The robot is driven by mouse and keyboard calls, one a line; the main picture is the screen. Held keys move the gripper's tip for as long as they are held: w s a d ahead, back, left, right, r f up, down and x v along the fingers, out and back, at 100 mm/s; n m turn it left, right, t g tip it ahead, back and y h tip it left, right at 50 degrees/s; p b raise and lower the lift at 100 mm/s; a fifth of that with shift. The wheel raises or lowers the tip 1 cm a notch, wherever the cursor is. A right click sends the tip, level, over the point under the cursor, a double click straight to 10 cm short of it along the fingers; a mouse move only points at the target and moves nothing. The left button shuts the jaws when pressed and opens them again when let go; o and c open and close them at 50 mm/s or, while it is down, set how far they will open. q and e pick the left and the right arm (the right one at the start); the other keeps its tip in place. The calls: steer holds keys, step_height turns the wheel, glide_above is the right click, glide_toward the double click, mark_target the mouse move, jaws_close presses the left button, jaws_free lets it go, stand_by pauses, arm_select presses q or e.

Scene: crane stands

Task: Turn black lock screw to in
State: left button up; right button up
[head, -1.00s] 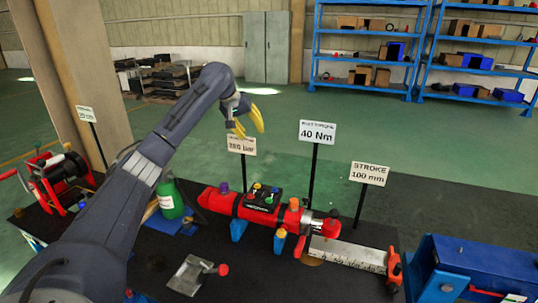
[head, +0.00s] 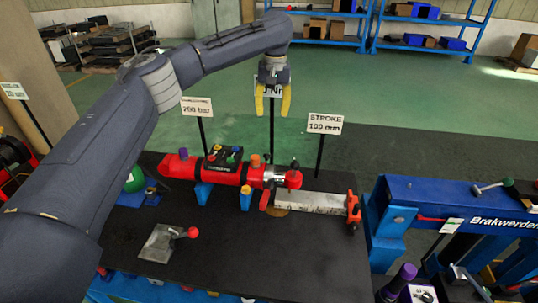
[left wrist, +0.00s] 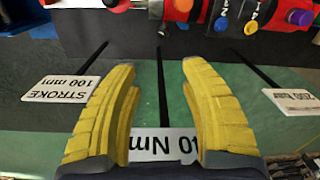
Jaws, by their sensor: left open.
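The red cylinder tool (head: 228,172) lies on the black table, on blue supports. A small dark knob (head: 294,164) stands on top of its red right end. It may be the black lock screw, but it is too small to tell. My left gripper (head: 272,100) is open and empty, fingers pointing down, above and behind the cylinder, in front of the 40 Nm sign. In the left wrist view my left gripper (left wrist: 158,72) has its fingers apart with the sign's post between them, and the red tool (left wrist: 185,10) shows at the top edge. My right gripper is not in view.
Signs for stroke (head: 325,124) and 200 bar (head: 197,106) stand on thin posts behind the tool. A grey plate with a red-knobbed lever (head: 163,240) lies in front. A blue frame (head: 440,205) stands at the right. The black table's front middle is clear.

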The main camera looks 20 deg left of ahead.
mark_target(267, 154)
arm_select(q)
steer(key=shift+y, duration=0.3)
steer(key=f, duration=0.6)
steer(key=a+f, duration=0.1)
steer(key=f, duration=1.1)
steer(key=shift+s+a, duration=0.25)
steer(key=shift+s, duration=0.1)
steer(key=shift+c, duration=0.2)
steer(key=shift+r, duration=0.1)
jaws_close()
